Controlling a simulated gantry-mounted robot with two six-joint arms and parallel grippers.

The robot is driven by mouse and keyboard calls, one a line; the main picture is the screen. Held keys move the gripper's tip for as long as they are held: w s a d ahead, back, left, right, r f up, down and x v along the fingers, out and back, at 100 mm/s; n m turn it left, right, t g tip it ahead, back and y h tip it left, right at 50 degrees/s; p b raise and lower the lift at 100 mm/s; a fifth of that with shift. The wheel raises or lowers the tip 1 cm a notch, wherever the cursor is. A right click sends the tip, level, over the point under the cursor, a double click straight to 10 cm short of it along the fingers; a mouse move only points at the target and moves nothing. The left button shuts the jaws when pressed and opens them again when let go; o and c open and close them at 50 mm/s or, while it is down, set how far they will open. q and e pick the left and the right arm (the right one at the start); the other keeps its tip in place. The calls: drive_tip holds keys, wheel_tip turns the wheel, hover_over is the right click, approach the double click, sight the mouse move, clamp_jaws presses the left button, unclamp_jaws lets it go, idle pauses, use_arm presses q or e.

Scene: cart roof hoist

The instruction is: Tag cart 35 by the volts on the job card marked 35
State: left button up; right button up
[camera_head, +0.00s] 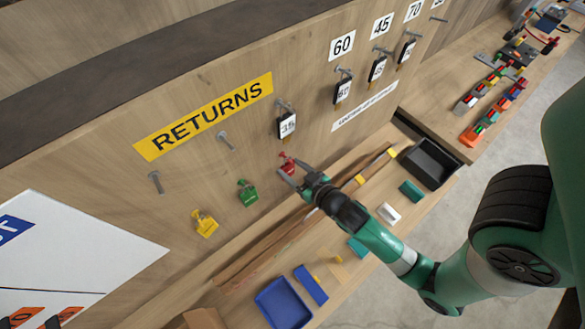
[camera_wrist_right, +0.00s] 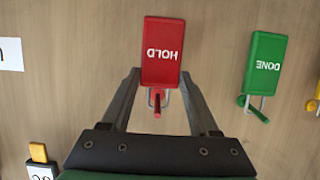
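A red tag (camera_head: 287,163) hangs low on the wooden wall, in line with a green tag (camera_head: 247,192) and a yellow tag (camera_head: 204,223). In the right wrist view the red tag (camera_wrist_right: 163,50) reads HOLD and the green one (camera_wrist_right: 265,64) reads DONE, both upside down. My right gripper (camera_head: 292,172) is at the red tag; its fingers (camera_wrist_right: 161,74) lie along both sides of it. Whether they press on it cannot be told. A black-framed piece marked 35 (camera_head: 287,126) hangs on a peg above. No job card with volts is readable. My left gripper is out of view.
A yellow RETURNS sign (camera_head: 204,116) and two bare pegs (camera_head: 226,141) are on the wall. Number signs such as 60 (camera_head: 342,45) hang right of them. The bench below holds a blue tray (camera_head: 283,305), a black bin (camera_head: 430,163) and small blocks.

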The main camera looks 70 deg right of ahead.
clamp_jaws()
drive_tip(key=shift+r+p, duration=0.4)
drive_tip(key=shift+v, duration=1.25)
drive_tip(key=shift+s+a+r, duration=0.1)
drive_tip(key=shift+s+a, duration=0.2)
drive_tip(key=shift+s, duration=0.2)
drive_tip(key=shift+s+a, duration=0.35)
drive_tip(key=shift+s, duration=0.15)
